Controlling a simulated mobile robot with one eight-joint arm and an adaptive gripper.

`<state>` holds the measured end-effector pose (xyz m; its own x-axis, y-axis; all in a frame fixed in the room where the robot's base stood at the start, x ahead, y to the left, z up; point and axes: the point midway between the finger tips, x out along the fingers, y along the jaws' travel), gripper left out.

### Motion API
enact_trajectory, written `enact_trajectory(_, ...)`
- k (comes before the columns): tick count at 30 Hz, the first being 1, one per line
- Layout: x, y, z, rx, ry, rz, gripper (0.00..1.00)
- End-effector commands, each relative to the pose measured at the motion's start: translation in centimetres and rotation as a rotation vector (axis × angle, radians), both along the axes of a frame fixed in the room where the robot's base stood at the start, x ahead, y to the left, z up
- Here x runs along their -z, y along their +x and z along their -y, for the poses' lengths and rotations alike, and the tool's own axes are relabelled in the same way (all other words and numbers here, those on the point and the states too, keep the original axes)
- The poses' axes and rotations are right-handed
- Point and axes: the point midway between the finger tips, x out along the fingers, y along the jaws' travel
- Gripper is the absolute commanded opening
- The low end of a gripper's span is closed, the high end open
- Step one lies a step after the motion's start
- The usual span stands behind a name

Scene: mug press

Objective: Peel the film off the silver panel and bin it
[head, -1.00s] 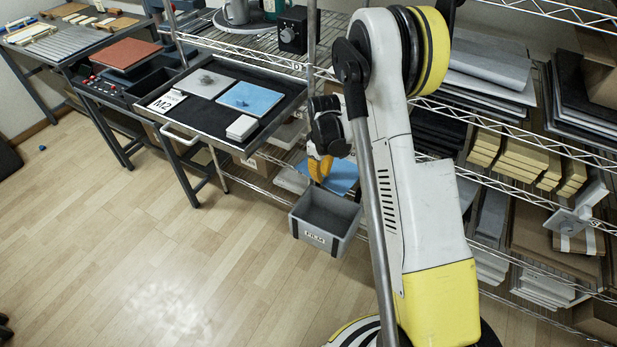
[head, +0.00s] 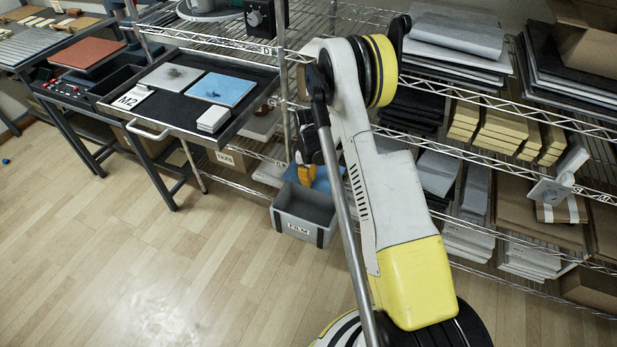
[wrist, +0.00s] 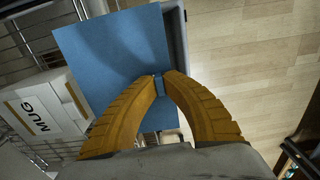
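My gripper (wrist: 158,84) has its yellow fingers shut on the edge of a flat blue film (wrist: 112,58). In the head view my gripper (head: 305,180) is just above the grey bin labelled FILM (head: 297,228), and the blue film (head: 322,179) shows behind it, over the bin's back side. The bin's grey rim (wrist: 181,50) shows past the film in the wrist view; the film hides most of the bin. On the black tray a bare silver panel (head: 160,76) lies beside a blue-covered panel (head: 221,89). Each has a small dark lump on it.
A M2 card (head: 130,98) and a stack of white pieces (head: 213,119) are on the tray (head: 243,105). Wire shelving with boards stands behind and right of the bin. A box labelled MUG (wrist: 40,115) is left in the wrist view. The wood floor in front is clear.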

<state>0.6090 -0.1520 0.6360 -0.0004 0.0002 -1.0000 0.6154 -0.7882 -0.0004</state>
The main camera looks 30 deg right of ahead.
Motion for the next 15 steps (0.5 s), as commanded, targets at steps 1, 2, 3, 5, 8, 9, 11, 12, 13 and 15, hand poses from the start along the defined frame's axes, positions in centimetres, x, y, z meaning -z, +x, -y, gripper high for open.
enact_trajectory(1, 0.21, 0.0, 0.0, 0.0, 0.0, 0.0, 0.0)
enact_trajectory(2, 0.23, 0.0, 0.0, 0.0, 0.0, 0.0, 0.0)
enact_trajectory(3, 0.21, -0.01, -0.01, 0.0, 0.0, 0.0, 0.0)
enact_trajectory(5, 0.16, -0.01, -0.01, 0.0, 0.0, 0.0, 0.0)
enact_trajectory(8, 0.14, -0.01, -0.01, 0.0, 0.0, 0.0, 0.11)
enact_trajectory(9, 0.13, -0.01, -0.01, 0.0, 0.0, 0.0, 0.23)
enact_trajectory(11, 0.13, -0.01, -0.01, 0.0, 0.0, 0.0, 0.32)
enact_trajectory(12, 0.13, -0.01, -0.01, 0.0, 0.0, 0.0, 0.32)
enact_trajectory(13, 0.13, -0.01, -0.01, 0.0, 0.0, 0.0, 0.32)
enact_trajectory(15, 0.13, -0.01, -0.01, 0.0, 0.0, 0.0, 0.32)
